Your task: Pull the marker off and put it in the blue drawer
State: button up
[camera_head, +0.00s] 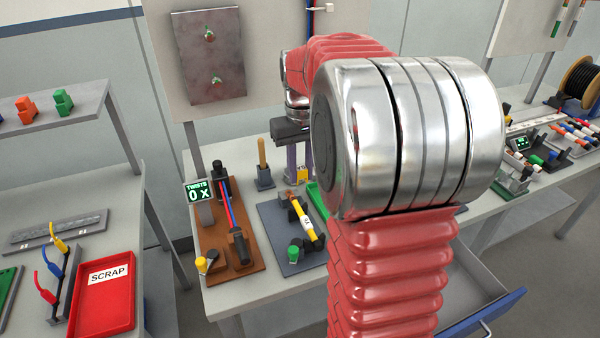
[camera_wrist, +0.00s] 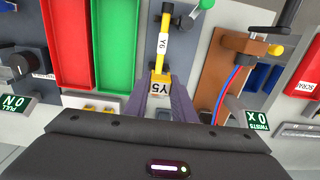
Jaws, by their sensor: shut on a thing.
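My gripper (camera_wrist: 161,84) is shut on a small yellow marker with a white face labelled Y5 (camera_wrist: 160,88). In the head view my gripper (camera_head: 301,171) hangs over the bench, with the yellow marker (camera_head: 302,175) between its purple fingers. A yellow rod or wire labelled Y6 (camera_wrist: 163,45) lies on a dark stand just beyond the marker; it also shows in the head view (camera_head: 307,226). I cannot tell whether the marker touches its end. The blue drawer (camera_head: 490,314) stands open below the bench at lower right, partly hidden by my arm.
A brown board (camera_head: 220,250) with a twist counter is left of the dark stand. A wooden-handled tool (camera_head: 262,155) stands upright behind. Red (camera_wrist: 66,45) and green (camera_wrist: 117,45) trays lie beside the stand. A red SCRAP tray (camera_head: 105,310) sits on another bench.

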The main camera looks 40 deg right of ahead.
jog(key=shift+r, duration=0.65)
jog(key=shift+r, duration=0.35)
